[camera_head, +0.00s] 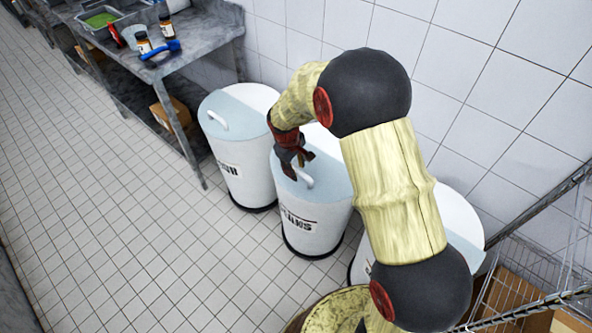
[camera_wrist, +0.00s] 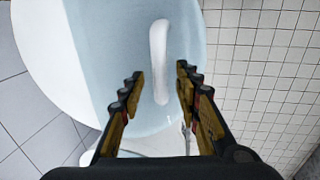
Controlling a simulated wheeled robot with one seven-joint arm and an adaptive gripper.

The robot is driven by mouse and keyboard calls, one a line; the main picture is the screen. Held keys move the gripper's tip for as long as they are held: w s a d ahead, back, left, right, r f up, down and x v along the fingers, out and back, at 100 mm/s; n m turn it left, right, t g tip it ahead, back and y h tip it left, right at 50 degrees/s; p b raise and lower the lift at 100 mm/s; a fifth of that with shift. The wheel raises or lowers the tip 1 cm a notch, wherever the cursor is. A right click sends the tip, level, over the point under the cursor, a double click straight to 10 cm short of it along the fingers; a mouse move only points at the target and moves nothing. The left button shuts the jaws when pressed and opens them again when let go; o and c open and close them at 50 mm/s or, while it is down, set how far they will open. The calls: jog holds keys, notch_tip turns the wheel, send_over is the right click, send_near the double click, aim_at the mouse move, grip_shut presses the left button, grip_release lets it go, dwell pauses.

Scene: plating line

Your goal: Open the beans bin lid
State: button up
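The beans bin (camera_head: 312,225) is a white round bin with a pale blue front lid half, standing against the tiled wall between two similar bins. Its label is partly readable. Its lid (camera_wrist: 100,60) looks closed. A white curved handle (camera_wrist: 158,60) stands on the blue part of the lid and also shows in the head view (camera_head: 304,178). My gripper (camera_wrist: 158,80) is open over the lid, its fingers on either side of the handle's near part, with gaps on both sides. In the head view my gripper (camera_head: 292,170) is just above the handle; its fingers partly hide the lid.
Another bin (camera_head: 238,150) stands to the left and one (camera_head: 460,220) to the right, partly behind my arm. A metal table (camera_head: 195,45) with bottles and a tray is at the upper left. A wire rack (camera_head: 540,270) is at the lower right. The floor at left is clear.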

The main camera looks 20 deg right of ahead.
jog(key=shift+f, duration=0.15)
jog(key=shift+c, duration=1.1)
grip_shut()
